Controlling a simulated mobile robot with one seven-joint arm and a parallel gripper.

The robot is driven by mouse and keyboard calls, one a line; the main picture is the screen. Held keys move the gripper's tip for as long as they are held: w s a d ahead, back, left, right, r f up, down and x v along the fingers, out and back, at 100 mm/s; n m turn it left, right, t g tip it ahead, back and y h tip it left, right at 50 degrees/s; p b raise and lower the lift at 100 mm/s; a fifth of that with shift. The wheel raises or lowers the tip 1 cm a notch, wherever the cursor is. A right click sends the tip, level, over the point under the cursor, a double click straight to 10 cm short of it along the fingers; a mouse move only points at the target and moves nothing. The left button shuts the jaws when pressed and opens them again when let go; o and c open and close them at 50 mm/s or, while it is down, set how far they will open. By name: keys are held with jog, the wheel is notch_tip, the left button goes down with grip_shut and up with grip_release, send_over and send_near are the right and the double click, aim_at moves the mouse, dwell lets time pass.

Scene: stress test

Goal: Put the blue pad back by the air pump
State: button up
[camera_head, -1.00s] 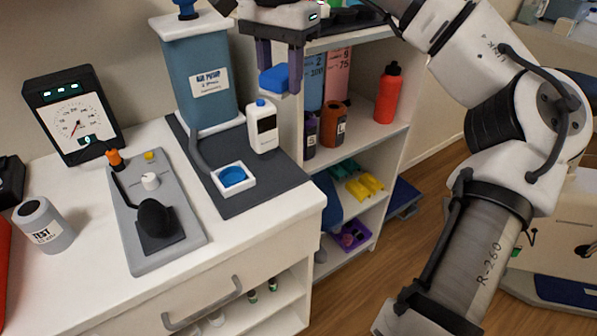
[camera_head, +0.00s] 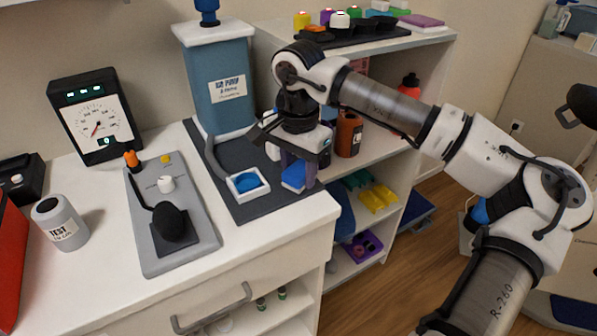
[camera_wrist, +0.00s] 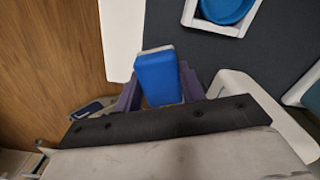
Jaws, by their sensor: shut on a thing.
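My gripper (camera_head: 297,172) is shut on the blue pad (camera_head: 293,178), which has a pale underside. The pad also shows between the purple fingers in the wrist view (camera_wrist: 158,78). It is over the right edge of the dark mat (camera_head: 219,165), near the counter's edge. Whether it touches the mat, I cannot tell. The air pump (camera_head: 224,100), a blue-grey tank with a white lid, stands at the back of the mat, left of my gripper. Its grey hose leads to a white square tray with a blue disc (camera_head: 248,182), just left of the pad.
A white bottle (camera_head: 271,151) stands close behind my gripper, partly hidden. A grey board with a black knob (camera_head: 174,222) lies to the left. A gauge (camera_head: 95,115) and a grey TEST bottle (camera_head: 60,223) stand further left. Shelves with a brown bottle (camera_head: 348,134) are to the right.

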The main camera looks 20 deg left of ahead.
aim_at(299, 169)
jog(key=shift+f, duration=0.5)
jog(key=shift+f, duration=0.2)
jog(key=o, duration=0.9)
jog(key=shift+o, duration=0.2)
jog(key=shift+r, duration=0.15)
notch_tip(299, 169, up, 12)
jog(key=shift+r, duration=0.1)
